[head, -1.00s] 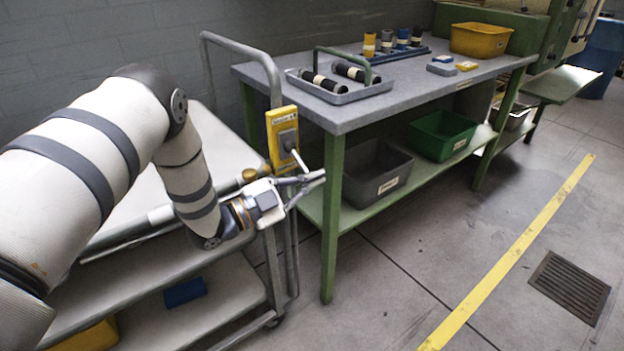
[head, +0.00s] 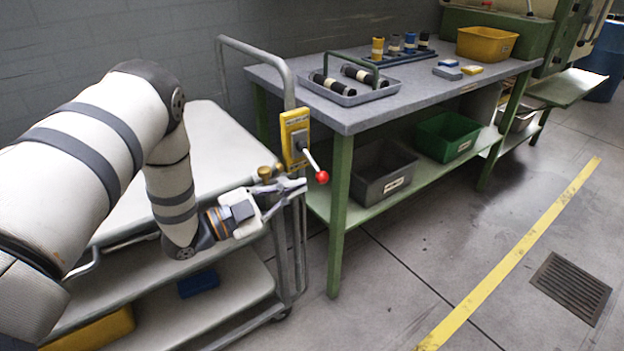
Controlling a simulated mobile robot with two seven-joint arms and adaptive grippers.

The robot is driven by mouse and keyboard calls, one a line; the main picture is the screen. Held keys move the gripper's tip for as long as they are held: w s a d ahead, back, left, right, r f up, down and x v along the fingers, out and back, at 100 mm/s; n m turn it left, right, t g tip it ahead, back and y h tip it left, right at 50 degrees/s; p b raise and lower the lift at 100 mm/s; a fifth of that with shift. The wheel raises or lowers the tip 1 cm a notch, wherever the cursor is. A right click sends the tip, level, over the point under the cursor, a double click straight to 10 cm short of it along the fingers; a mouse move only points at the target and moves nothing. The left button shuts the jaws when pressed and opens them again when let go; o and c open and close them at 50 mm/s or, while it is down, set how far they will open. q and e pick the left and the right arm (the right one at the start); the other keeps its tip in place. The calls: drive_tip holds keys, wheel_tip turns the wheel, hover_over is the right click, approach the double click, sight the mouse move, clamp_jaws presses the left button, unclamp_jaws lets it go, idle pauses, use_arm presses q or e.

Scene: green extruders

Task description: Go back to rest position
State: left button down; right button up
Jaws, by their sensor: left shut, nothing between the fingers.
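My left gripper (head: 284,193) is at the end of the cart, beside its handle post. Its fingers are shut with nothing between them. They point right, just below a yellow box (head: 294,138) with a lever ending in a red knob (head: 322,177). The fingers are a little left of and below the knob and look apart from it. My left arm is bent, reaching in from the left over the cart (head: 205,120). My right gripper does not show.
A workbench (head: 350,118) stands behind and right of the gripper, with a tray (head: 343,98) of dark cylinders. Grey (head: 385,185) and green (head: 440,142) bins sit on its lower shelf. A blue item (head: 198,283) lies on the cart's lower shelf. The floor at right is clear.

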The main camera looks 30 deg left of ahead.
use_arm(q)
drive_tip(key=shift+s+a, duration=0.15)
drive_tip(key=shift+s, duration=0.1)
drive_tip(key=s+d+f+n+g+y+p, duration=0.1)
drive_tip(key=s+d+f+n+g+y, duration=0.3)
drive_tip(key=s+f, duration=0.5)
drive_tip(key=s+d+f+n+g+y+p, duration=0.1)
drive_tip(key=s+d+f+n+g+y, duration=0.2)
drive_tip(key=s+f+n+g, duration=0.5)
drive_tip(key=s+d+f+n+g+y, duration=0.1)
drive_tip(key=s+g, duration=0.2)
drive_tip(key=s, duration=0.9)
drive_tip(key=s+d+f+n+g+y, duration=0.1)
drive_tip(key=s+g, duration=0.3)
drive_tip(key=s, duration=0.8)
drive_tip(key=shift+s+d+f+n+g, duration=0.15)
drive_tip(key=shift+n+g, duration=0.15)
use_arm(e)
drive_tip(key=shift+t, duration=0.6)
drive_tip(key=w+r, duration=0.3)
